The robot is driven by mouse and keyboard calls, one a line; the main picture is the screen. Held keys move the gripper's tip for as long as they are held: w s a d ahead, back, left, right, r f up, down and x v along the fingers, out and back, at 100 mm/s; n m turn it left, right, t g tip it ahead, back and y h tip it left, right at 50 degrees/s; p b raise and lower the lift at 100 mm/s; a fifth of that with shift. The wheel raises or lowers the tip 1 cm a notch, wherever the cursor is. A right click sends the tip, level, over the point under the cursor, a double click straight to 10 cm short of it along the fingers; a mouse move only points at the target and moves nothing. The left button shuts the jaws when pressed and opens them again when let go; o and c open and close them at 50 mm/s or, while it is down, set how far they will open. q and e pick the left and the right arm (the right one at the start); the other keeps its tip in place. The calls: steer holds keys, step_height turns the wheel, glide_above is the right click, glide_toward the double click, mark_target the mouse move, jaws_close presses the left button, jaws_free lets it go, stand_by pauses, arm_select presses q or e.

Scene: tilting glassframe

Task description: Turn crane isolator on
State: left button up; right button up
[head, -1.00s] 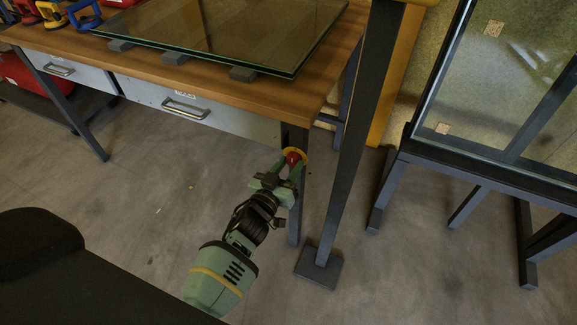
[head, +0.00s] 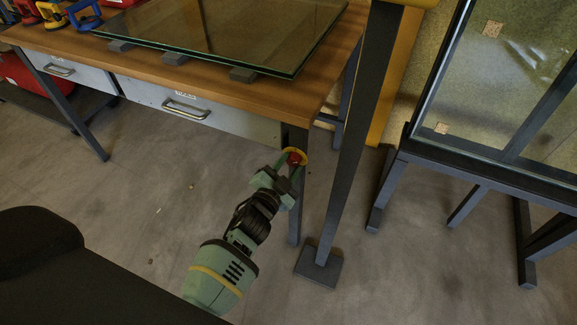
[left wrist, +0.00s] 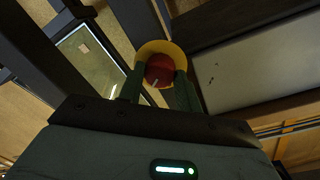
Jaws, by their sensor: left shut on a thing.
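The crane isolator is a red rotary knob (head: 294,158) on a round yellow plate, on the table leg below the tabletop's right corner. In the left wrist view the red knob (left wrist: 159,71) shows in front of the yellow disc (left wrist: 161,50), with a pale mark on its face. My left gripper (head: 286,164) is shut on the knob, with a green finger at either side of it. The fingers (left wrist: 158,83) also flank the knob in the left wrist view. My right gripper is in neither view.
A wooden table (head: 235,96) with drawers carries a glass sheet (head: 230,30) on dark blocks. A dark post (head: 347,145) on a square foot stands just right of the isolator. A dark frame with glass (head: 490,100) stands farther right. The floor left of the arm is clear.

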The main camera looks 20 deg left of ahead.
arm_select(q)
steer(key=m, duration=0.4)
steer(key=shift+b, duration=0.35)
steer(key=shift+m+y+b, duration=0.3)
steer(key=shift+m, duration=1.1)
steer(key=o, duration=1)
steer(key=s, duration=0.8)
steer(key=shift+r+p, duration=0.3)
steer(key=shift+p, duration=0.15)
steer(key=shift+w, duration=0.1)
